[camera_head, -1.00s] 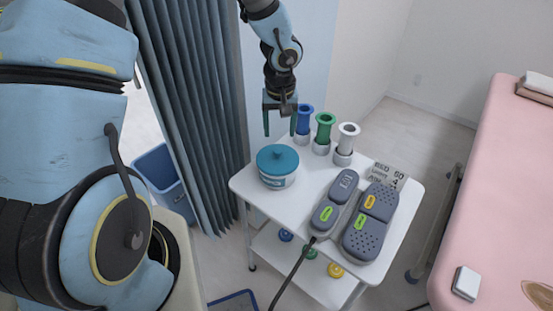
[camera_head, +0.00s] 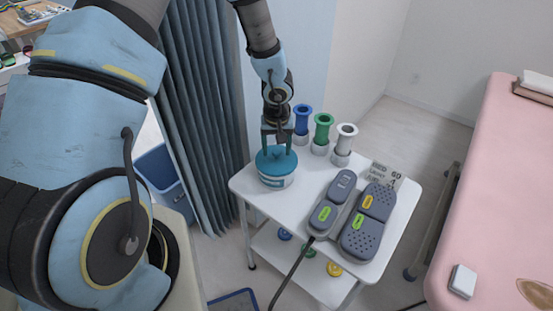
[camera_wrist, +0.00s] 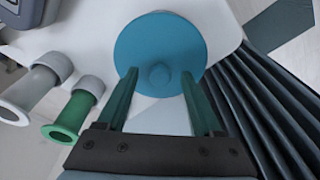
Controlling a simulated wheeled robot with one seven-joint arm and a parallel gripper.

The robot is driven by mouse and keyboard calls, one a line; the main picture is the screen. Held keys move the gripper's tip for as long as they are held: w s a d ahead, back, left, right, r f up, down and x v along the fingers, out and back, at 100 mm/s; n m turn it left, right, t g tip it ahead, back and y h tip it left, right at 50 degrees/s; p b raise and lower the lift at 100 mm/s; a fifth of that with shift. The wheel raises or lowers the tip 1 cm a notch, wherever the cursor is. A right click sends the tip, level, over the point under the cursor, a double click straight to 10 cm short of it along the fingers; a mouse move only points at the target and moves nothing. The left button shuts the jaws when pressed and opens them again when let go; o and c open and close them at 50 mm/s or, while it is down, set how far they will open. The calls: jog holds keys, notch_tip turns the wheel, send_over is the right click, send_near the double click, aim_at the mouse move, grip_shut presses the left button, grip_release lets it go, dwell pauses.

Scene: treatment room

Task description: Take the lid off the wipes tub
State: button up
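The wipes tub (camera_head: 276,181) is white with a printed label and stands upright at the back left corner of the trolley top. Its round teal lid (camera_head: 277,157) sits on it. My gripper (camera_head: 276,150) points down over the lid. In the wrist view its two green fingers (camera_wrist: 160,78) are apart, one on each side of the knob, with gaps between. Whether the fingertips touch the lid's top is unclear.
A curtain (camera_head: 200,110) hangs close on the left. A pink bed (camera_head: 500,180) is at right.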

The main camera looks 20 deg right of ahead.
grip_shut()
dwell(0.3)
dwell(0.3)
